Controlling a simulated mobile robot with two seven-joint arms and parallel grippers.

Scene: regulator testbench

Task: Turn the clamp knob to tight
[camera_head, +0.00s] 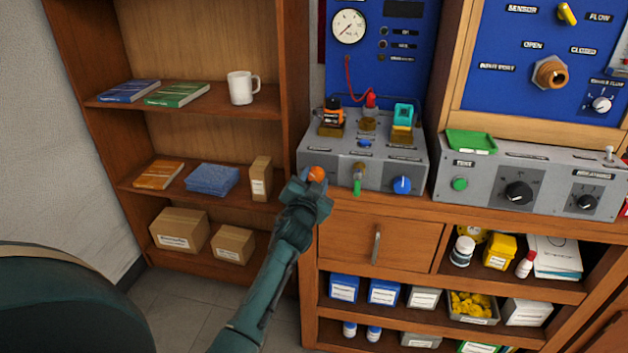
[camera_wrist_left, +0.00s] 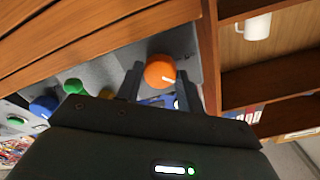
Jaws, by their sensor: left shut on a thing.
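An orange round knob (camera_head: 317,174) sits at the left end of the front face of a grey bench unit (camera_head: 333,160). I cannot read its label, so I cannot tell for sure that it is the clamp knob. My left gripper (camera_head: 312,185) is at this knob and partly covers it. In the left wrist view the orange knob (camera_wrist_left: 160,71) lies between the two dark fingers of my left gripper (camera_wrist_left: 160,88), which is shut on it. A white mark shows on the knob's face. My right gripper is not in view.
A green-handled valve (camera_head: 358,179) and a blue knob (camera_head: 401,185) are to the right on the same face. A drawer with a metal handle (camera_head: 376,244) is below. A shelf holds a white mug (camera_head: 242,87) to the left.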

